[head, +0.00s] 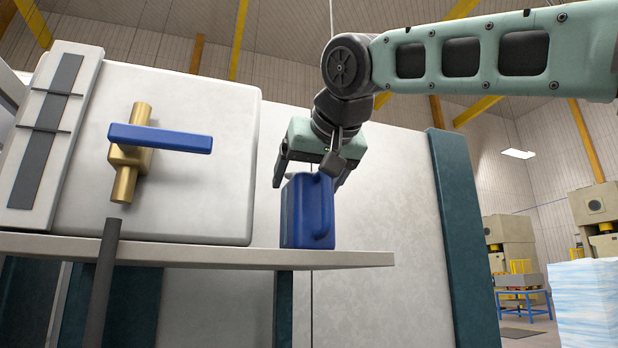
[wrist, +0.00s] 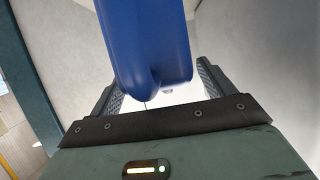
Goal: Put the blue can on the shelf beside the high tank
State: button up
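The blue can (head: 301,215) stands upright on the pale shelf (head: 200,252), near its right end. It is just right of the large white tank (head: 195,95), which has a brass valve with a blue lever (head: 160,138). My gripper (head: 312,176) points down over the can's top, with a finger on either side. In the wrist view the can (wrist: 150,45) lies between the two spread fingers of my gripper (wrist: 160,80). A gap shows between the can and the right finger; the left side is too close to tell. The can's far side is hidden.
A dark pipe (head: 103,280) rises in front of the shelf at the left. A teal post (head: 465,230) stands right of the shelf. The shelf has a short bare stretch right of the can. Machines (head: 515,240) and a pale stack (head: 585,300) stand farther back right.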

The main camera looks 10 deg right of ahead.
jog(key=shift+r, duration=0.25)
jog(key=b+v, duration=0.3)
jog(key=v, duration=0.9)
jog(key=shift+d, duration=0.1)
jog(key=shift+s, duration=0.1)
